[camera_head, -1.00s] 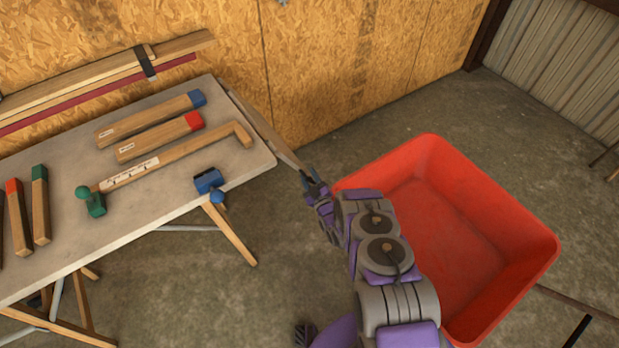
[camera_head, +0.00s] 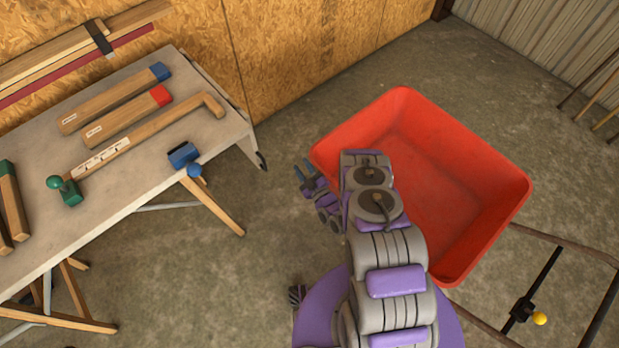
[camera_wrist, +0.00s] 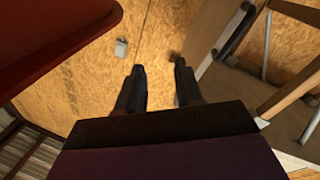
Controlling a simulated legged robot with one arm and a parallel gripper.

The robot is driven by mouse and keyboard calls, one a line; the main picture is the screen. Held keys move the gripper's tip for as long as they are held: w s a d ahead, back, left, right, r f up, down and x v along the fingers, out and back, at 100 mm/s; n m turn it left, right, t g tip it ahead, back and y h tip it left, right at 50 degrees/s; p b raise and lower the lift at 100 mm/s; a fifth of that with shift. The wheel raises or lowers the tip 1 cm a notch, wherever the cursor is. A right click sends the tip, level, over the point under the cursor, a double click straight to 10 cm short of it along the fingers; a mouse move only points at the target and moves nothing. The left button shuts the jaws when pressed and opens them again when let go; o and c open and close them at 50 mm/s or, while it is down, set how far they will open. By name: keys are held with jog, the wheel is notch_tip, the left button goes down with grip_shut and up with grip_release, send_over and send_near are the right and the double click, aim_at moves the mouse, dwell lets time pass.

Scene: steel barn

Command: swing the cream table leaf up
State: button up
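The cream table leaf (camera_head: 249,142) hangs down at the right end of the work table (camera_head: 215,135) in the head view. I see it steeply from above, as a narrow strip with a dark fitting at its lower corner. A tan panel (camera_wrist: 207,32) at the upper right of the wrist view appears to be the leaf. My gripper (camera_head: 304,170) is to the right of the leaf, apart from it, over the floor beside the red bin. In the wrist view my gripper's two dark fingers (camera_wrist: 160,80) are spread with nothing between them.
A large red bin (camera_head: 487,160) stands close to the right of my arm. A trestle leg (camera_head: 218,210) slants out below the table. Bare floor lies between table and bin. A dark frame with a yellow knob (camera_head: 540,319) is at lower right.

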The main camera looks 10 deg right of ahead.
jog(key=shift+b+v, duration=0.6)
jog(key=shift+v, duration=1.7)
